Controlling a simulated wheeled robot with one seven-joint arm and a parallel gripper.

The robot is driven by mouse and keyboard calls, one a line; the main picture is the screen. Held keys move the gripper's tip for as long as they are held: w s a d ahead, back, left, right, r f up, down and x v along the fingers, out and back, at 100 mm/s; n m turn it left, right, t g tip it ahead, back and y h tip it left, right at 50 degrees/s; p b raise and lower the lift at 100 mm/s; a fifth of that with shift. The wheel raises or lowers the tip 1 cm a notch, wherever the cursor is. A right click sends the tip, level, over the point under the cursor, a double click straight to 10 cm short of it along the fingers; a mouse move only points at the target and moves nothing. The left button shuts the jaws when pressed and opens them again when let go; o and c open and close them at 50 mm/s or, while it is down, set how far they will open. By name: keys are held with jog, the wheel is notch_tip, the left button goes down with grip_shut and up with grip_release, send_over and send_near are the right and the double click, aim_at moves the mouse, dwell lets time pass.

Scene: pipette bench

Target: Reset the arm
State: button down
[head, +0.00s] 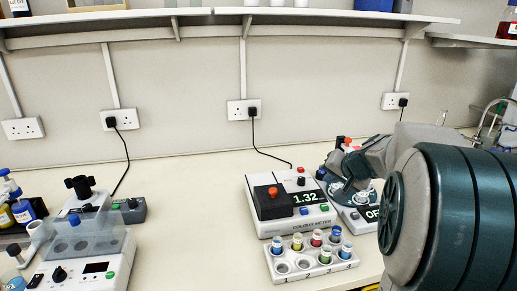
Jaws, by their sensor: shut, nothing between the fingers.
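My arm comes in from the right, its large dark teal link in front. Its grey wrist reaches left to my gripper (350,196), which is small and partly hidden above a device with an "OFF" display (372,213). My gripper is shut and holds nothing. I cannot tell whether it touches anything there.
A colour meter (315,220) reading 1.32 stands left of my gripper. In front of it, a white rack (309,269) holds several coloured-capped vials. A clear-covered instrument (72,270) and bottles (24,211) stand at left. The bench (195,200) between is clear. A shelf (215,17) runs above.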

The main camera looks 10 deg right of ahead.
jog(key=s+a+f+n+g+y, duration=0.2)
jog(key=s+a+n+g, duration=0.15)
jog(key=s+a, duration=0.8)
jog(key=s+a+f+n+g+h, duration=0.1)
jog(key=s+a+f+n, duration=0.1)
jog(key=s, duration=0.4)
jog(key=s+a+f+n+g+h+p, duration=0.1)
jog(key=s+a+f+g+h, duration=0.1)
jog(key=s, duration=0.4)
jog(key=shift+s+n+p, duration=0.25)
jog(key=shift+n+p, duration=0.05)
jog(key=shift+n, duration=0.05)
jog(key=shift+a, duration=0.1)
